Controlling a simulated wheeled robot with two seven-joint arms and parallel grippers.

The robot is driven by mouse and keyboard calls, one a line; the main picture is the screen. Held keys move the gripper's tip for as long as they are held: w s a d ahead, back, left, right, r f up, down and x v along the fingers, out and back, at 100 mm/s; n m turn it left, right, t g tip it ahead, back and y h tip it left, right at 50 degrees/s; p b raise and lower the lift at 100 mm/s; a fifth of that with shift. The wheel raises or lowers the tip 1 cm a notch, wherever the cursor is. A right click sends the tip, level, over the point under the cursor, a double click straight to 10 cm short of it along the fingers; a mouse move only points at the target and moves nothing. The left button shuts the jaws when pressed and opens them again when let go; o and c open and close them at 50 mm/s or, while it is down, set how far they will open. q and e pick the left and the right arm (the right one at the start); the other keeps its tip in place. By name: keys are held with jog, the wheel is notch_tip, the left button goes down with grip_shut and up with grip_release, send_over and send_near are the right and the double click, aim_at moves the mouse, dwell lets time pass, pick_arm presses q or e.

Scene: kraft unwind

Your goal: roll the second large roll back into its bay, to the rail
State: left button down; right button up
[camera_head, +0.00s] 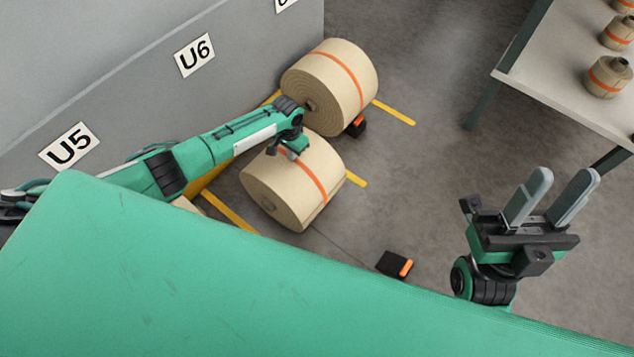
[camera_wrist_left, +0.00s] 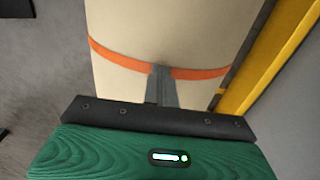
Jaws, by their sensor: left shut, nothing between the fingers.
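Two large kraft rolls with orange bands lie on the floor by the grey wall. The nearer roll (camera_head: 275,190) is at my left gripper; the farther roll (camera_head: 345,75) lies behind it. My left gripper (camera_head: 291,153) is at the wall-side top of the nearer roll. In the left wrist view its closed fingers (camera_wrist_left: 162,85) lie over that roll (camera_wrist_left: 165,30) and its orange band; contact cannot be told. The yellow rail (camera_wrist_left: 270,60) runs close beside the roll there, and partly shows behind my arm (camera_head: 207,178). My right gripper (camera_head: 548,197) is open and empty, away from the rolls.
Yellow floor lines (camera_head: 230,212) mark the bays, under wall signs U5 (camera_head: 69,147) and U6 (camera_head: 194,55). A black-and-orange chock (camera_head: 394,264) lies on the floor; another (camera_head: 357,127) is by the farther roll. A table (camera_head: 545,65) with small rolls stands right.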

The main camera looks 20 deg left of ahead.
aim_at(281, 152)
pick_arm(q)
jog(key=shift+w+a+f, duration=0.15)
jog(key=shift+a, duration=0.5)
jog(key=shift+w+a+f, duration=0.15)
jog(key=shift+a, duration=0.6)
jog(key=shift+w+a+r, duration=0.1)
jog(key=shift+w+a, duration=0.3)
jog(key=shift+a, duration=0.45)
jog(key=shift+w+a+r, duration=0.15)
jog(key=shift+w+a, duration=0.15)
jog(key=shift+a, duration=0.35)
jog(key=shift+w+a+r, duration=0.1)
jog(key=shift+w+a, duration=0.2)
jog(key=shift+a, duration=0.35)
jog(key=shift+w+a+f+b, duration=0.1)
jog(key=shift+w+a+b, duration=0.15)
jog(key=shift+a, duration=0.25)
jog(key=shift+w+a+b, duration=0.15)
jog(key=shift+a+b, duration=0.2)
jog(key=shift+a, duration=0.15)
jog(key=shift+r, duration=0.2)
notch_tip(281, 152, up, 5)
jog(key=p, duration=0.5)
jog(key=shift+f, duration=0.15)
